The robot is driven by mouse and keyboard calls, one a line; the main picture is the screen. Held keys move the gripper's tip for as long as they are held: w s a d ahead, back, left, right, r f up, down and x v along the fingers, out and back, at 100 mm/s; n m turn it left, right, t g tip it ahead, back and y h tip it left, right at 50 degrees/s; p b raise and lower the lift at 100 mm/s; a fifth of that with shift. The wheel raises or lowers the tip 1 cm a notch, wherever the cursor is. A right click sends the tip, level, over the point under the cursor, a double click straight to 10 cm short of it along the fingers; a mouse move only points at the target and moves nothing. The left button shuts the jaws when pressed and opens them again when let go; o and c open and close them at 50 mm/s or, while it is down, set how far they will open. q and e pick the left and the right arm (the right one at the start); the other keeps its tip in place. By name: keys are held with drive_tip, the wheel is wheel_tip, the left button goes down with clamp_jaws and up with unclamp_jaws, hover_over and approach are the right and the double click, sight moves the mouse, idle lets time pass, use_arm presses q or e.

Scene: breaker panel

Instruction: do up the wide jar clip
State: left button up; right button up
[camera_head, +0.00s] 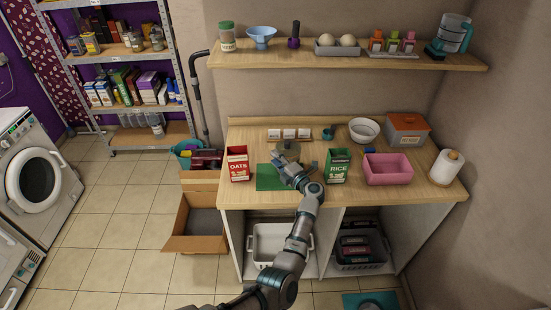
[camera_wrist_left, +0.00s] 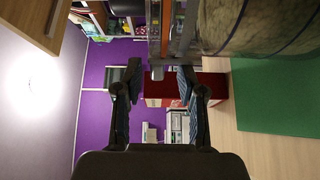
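The wide jar (camera_wrist_left: 262,25), glass with beige contents, shows in the left wrist view at the top right, lying sideways in that picture beside the green mat (camera_wrist_left: 275,95). Metal clip parts (camera_wrist_left: 182,32) show at its lid end; whether the clip is up or down I cannot tell. My left gripper (camera_wrist_left: 160,74) has its two fingers apart with nothing seen between them, close to the clip parts. In the head view my left gripper (camera_head: 282,166) is over the green mat (camera_head: 268,182) and hides much of the jar area. My right gripper is not in view.
A red oats box (camera_head: 238,163) stands left of the mat and a green rice box (camera_head: 338,166) to its right. A pink bin (camera_head: 388,169), white bowl (camera_head: 364,129) and paper roll (camera_head: 446,167) stand farther right. A shelf (camera_head: 350,58) hangs above.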

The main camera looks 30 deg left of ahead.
use_arm(q)
drive_tip(key=v, duration=1.1)
drive_tip(key=shift+w+a+f, duration=0.1)
